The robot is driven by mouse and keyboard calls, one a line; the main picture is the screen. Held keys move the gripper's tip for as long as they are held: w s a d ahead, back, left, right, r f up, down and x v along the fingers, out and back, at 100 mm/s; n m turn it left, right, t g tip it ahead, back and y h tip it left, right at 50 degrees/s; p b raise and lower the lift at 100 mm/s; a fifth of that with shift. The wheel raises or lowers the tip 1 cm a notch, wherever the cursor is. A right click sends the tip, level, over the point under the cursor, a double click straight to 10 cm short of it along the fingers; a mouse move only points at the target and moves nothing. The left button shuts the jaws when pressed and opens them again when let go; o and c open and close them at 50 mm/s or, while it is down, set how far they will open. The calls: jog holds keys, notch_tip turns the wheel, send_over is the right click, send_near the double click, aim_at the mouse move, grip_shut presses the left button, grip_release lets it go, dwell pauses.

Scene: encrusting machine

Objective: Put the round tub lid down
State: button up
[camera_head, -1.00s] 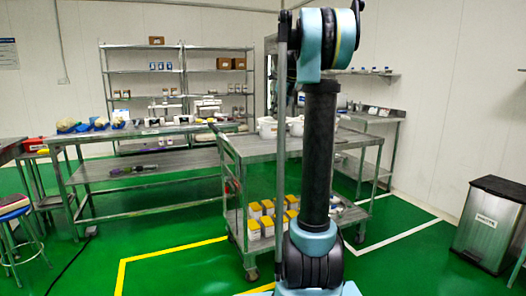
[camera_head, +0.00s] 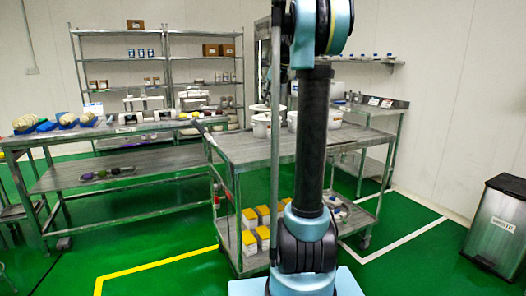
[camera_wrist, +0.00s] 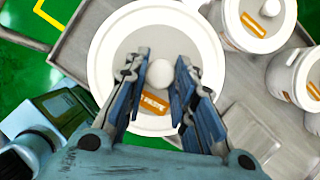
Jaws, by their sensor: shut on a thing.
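The round tub lid (camera_wrist: 113,60) is white and wide, with a pale round knob (camera_wrist: 158,75) and an orange label (camera_wrist: 155,103). My gripper (camera_wrist: 160,85) is over it in the wrist view, with blue fingers on both sides of the knob, shut on the lid. The cart's grey top (camera_wrist: 95,32) shows beneath and around the lid. The gap between lid and cart cannot be judged. In the head view my arm hides part of the cart, and my gripper is out of sight.
Several white lidded tubs (camera_wrist: 252,22) stand on the cart to the right in the wrist view. A translucent square piece (camera_wrist: 262,132) lies below them. The cart (camera_head: 255,150) carries yellow-topped boxes (camera_head: 250,217) on its lower shelf. A bin (camera_head: 498,225) stands at right.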

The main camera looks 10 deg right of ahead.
jog(key=shift+w+d, duration=0.1)
jog(key=shift+w, duration=0.3)
jog(key=shift+m, duration=0.6)
jog(key=f, duration=0.5)
jog(key=s+f, duration=0.1)
jog(key=f, duration=0.9)
jog(key=shift+s+a, duration=0.2)
jog(key=shift+s, duration=0.2)
jog(key=shift+f, duration=2.4)
jog(key=o, duration=1)
jog(key=shift+o, duration=0.2)
